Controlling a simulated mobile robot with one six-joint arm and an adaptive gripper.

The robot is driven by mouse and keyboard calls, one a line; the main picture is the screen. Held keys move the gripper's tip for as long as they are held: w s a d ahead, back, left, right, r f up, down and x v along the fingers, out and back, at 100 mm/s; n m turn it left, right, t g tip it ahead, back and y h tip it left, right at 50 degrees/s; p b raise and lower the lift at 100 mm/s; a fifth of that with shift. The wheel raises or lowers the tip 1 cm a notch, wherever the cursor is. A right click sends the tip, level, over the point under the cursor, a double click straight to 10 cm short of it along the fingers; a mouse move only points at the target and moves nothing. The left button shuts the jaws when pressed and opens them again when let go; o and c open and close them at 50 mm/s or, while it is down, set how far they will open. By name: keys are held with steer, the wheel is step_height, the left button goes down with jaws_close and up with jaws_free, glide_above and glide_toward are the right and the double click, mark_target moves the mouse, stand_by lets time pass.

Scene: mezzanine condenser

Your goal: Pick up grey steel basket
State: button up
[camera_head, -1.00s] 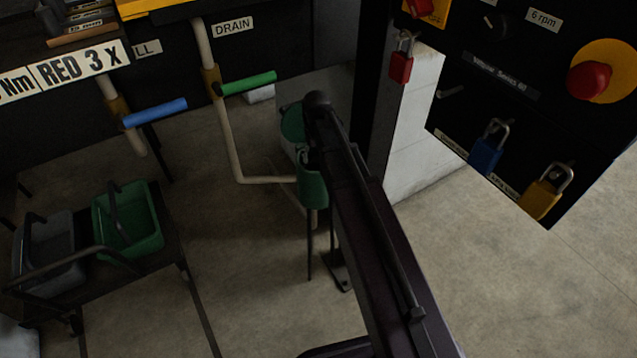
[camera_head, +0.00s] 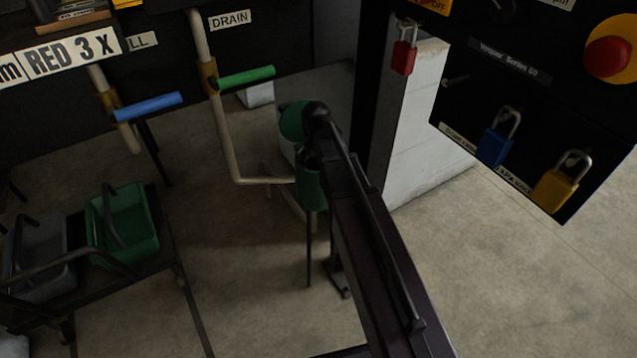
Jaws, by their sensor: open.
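The grey steel basket (camera_head: 38,283) stands at the far left on a low black cart (camera_head: 130,268). It is dark grey with an arched black handle and reaches almost to the left picture edge. A black bar crosses in front of it. A green basket (camera_head: 130,232) with its own black handle stands right beside it. My gripper is not in view, and no jaws show at either basket.
Pipes with a blue lever (camera_head: 148,107) and a green lever (camera_head: 246,78) rise behind the cart. A black panel with padlocks (camera_head: 497,137) and a red button (camera_head: 607,57) hangs at upper right. Bare floor (camera_head: 235,270) lies right of the cart.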

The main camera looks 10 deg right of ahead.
jaws_close()
stand_by(0.3)
steer(key=shift+r, duration=0.25)
step_height(320, 180, up, 28)
steer(key=p, duration=2.8)
steer(key=shift+f, duration=0.25)
